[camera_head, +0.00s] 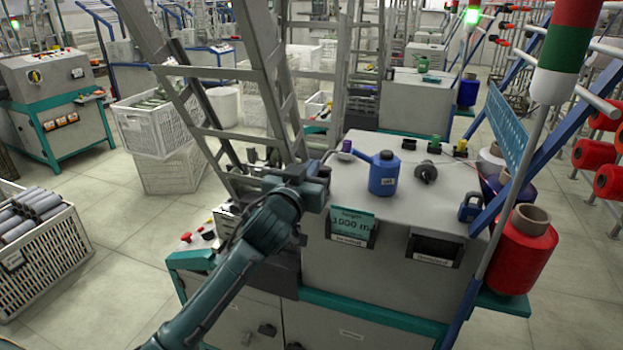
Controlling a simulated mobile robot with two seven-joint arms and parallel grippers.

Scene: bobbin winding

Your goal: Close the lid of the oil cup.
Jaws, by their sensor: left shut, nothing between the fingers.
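A small pale cup (344,156), which looks like the oil cup, is at the back left of the grey machine top. A small purple piece, apparently its lid (347,146), stands up over it; its exact angle is too small to tell. The blue oil can (383,175) stands just right of the cup, its spout pointing left towards it. My left gripper (325,163) is shut and empty, just left of the cup. I cannot tell whether it touches the cup or lid. My right gripper is not in view.
A black knob-like part (426,172), a blue padlock-shaped item (470,207) and a red yarn cone (524,250) are further right. A grey ladder-like frame (270,80) rises behind my left arm. The middle of the machine top (405,205) is mostly clear.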

